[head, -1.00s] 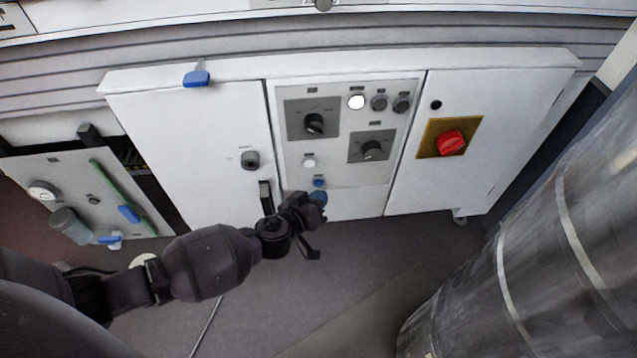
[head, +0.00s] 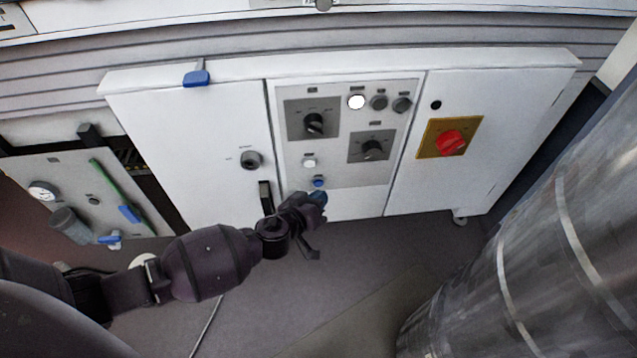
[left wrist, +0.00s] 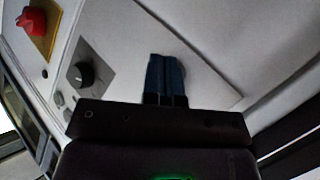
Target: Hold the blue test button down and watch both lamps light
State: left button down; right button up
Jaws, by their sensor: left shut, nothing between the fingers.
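The blue test button (head: 318,182) is low on the grey control panel (head: 345,178) of the white cabinet, in the head view. My left gripper (head: 319,198) is shut and empty, its blue fingertips just below the button in the picture. A gap shows between them there, and the button does not look covered. In the left wrist view the shut blue fingers (left wrist: 165,75) point at the cabinet front; the button is not visible there. In the top row, one lamp (head: 356,101) glows white; the two round pieces beside it (head: 379,102) (head: 402,104) look dark. My right gripper is out of view.
Two black rotary knobs (head: 314,123) (head: 372,150) and a small white button (head: 309,162) share the panel. A red switch on a yellow plate (head: 451,142) is to the right. A black door handle (head: 266,196) is close to my left wrist. A large metal cylinder (head: 545,230) fills the right foreground.

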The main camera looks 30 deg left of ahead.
pick_arm(q)
jog(key=shift+w+a, duration=0.1)
jog(key=shift+w, duration=0.05)
jog(key=shift+w+a, duration=0.1)
jog(key=shift+w, duration=0.1)
dwell(0.3)
jog(key=shift+w+a, duration=0.25)
jog(key=shift+w, duration=0.1)
dwell(1.9)
jog(key=shift+s, duration=0.15)
dwell(2.1)
jog(key=shift+s+d, duration=0.5)
jog(key=shift+s, duration=0.05)
jog(key=shift+s+d, duration=0.45)
jog(key=shift+s, duration=0.25)
jog(key=shift+s+d, duration=0.45)
jog(key=shift+s, duration=0.25)
jog(key=shift+s+d, duration=0.45)
jog(key=shift+s, duration=0.25)
